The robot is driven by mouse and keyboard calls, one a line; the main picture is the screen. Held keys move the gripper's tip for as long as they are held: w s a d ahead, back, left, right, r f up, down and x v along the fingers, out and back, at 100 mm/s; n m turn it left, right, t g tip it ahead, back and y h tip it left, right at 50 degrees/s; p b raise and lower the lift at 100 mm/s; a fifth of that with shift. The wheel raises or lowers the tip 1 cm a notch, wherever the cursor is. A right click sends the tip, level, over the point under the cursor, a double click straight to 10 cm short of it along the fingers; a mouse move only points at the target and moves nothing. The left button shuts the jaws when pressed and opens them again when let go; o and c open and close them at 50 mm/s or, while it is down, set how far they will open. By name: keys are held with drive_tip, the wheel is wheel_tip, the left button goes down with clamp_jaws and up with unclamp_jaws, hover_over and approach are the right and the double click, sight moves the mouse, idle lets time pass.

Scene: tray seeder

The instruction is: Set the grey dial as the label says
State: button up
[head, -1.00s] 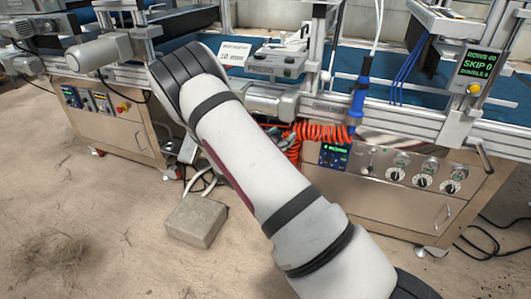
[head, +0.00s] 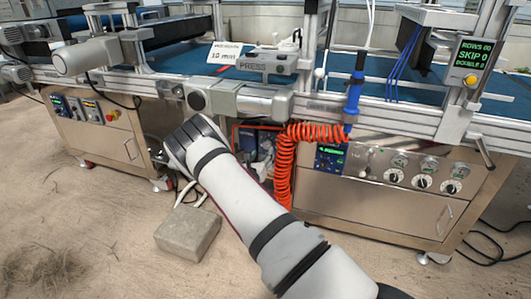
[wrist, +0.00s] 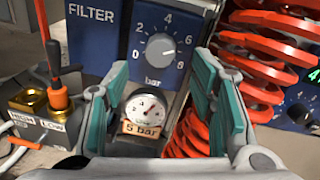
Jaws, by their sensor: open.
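An orange coiled hose (head: 287,160) hangs right of the blue unit, close to my right finger in the wrist view. A concrete block (head: 188,232) lies on the floor.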

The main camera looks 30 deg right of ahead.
sight(267, 146)
drive_tip(key=shift+b+x, duration=0.75)
drive_tip(key=shift+x, duration=1.9)
drive_tip(key=c, duration=1.1)
